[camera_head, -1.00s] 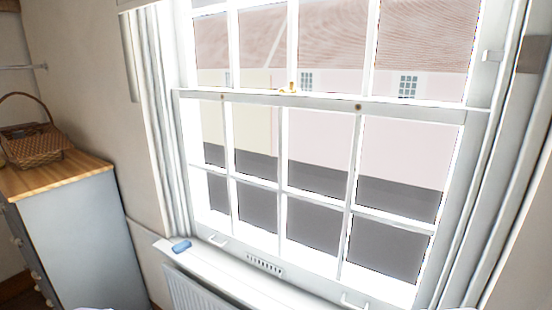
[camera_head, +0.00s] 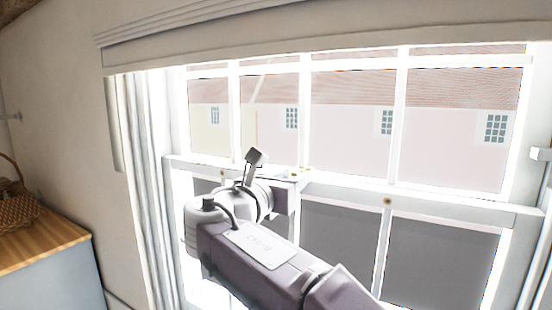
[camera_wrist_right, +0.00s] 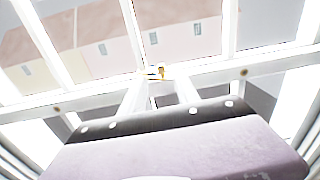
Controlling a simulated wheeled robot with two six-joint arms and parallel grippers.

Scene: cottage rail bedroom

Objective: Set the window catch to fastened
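The window catch (camera_head: 296,173) is a small brass fitting on the meeting rail, in the middle of the head view. It also shows at the centre of the right wrist view (camera_wrist_right: 155,72), too small and bright for its setting to be read. My right gripper (camera_head: 284,188) is raised close to the catch, its fingers largely hidden behind my wrist in the head view. In the right wrist view its two pale fingers (camera_wrist_right: 160,88) stand apart, with the catch showing beyond the gap between them. Nothing shows between the fingers. My left gripper is not in view.
The meeting rail (camera_head: 430,203) crosses the sash window, with a brass dot to the right of the catch. A blind box (camera_head: 330,45) spans the top and a curtain (camera_head: 142,180) hangs at the left. A wooden-topped chest (camera_head: 40,245) with a wicker basket (camera_head: 18,205) stands far left.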

